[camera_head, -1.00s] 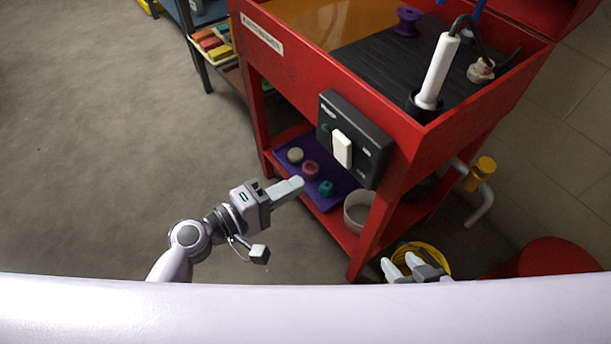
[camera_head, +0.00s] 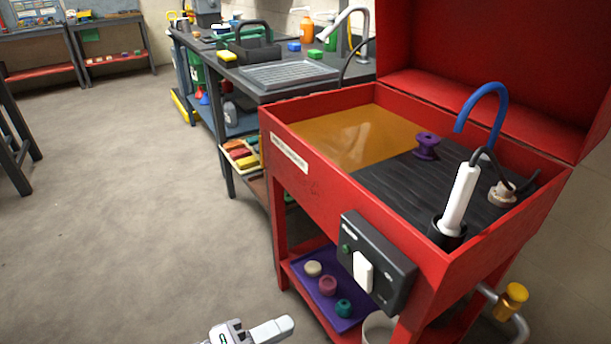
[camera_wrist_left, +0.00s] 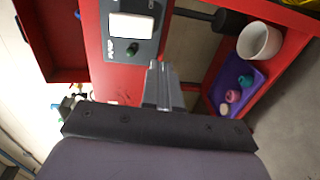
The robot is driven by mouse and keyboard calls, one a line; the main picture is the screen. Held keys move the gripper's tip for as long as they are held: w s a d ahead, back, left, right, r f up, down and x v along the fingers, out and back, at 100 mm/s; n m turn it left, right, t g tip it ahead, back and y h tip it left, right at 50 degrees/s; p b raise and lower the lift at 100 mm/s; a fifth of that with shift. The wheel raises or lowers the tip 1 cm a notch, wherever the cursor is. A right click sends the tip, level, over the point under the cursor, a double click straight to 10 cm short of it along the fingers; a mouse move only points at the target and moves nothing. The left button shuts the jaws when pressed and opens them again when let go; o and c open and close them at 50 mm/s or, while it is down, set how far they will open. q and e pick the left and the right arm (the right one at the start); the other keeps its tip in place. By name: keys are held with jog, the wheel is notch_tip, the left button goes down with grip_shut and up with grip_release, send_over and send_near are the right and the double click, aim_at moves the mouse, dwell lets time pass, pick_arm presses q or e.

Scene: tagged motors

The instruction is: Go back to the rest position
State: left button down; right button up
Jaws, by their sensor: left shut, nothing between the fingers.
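My left gripper (camera_head: 270,330) is at the bottom of the head view, in front of the red parts washer (camera_head: 325,205). Its fingers are shut with nothing between them, and they also show in the left wrist view (camera_wrist_left: 161,85). The fingers are apart from the black control box (camera_head: 378,262), which has a white switch (camera_head: 363,271) and a green button. In the left wrist view the white switch (camera_wrist_left: 131,26) is near the fingertips, up and to the left. My right gripper is out of view.
The washer's lower shelf holds a purple tray (camera_head: 325,301) with several small round parts, and a white bowl (camera_head: 379,328). A yellow-capped pipe (camera_head: 511,299) juts out at the right. The floor (camera_head: 120,220) at left is clear.

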pick_arm(q)
jog(key=s+a+f+m+y, duration=0.8)
jog(key=a+f+m+y, duration=0.1)
jog(key=a+f+y, duration=0.2)
notch_tip(320, 180, up, 12)
jog(key=a+p, duration=0.1)
jog(key=p, duration=1.3)
jog(key=shift+s+a+m+t, duration=0.3)
jog(key=shift+s+a, duration=0.1)
jog(key=shift+s, duration=0.05)
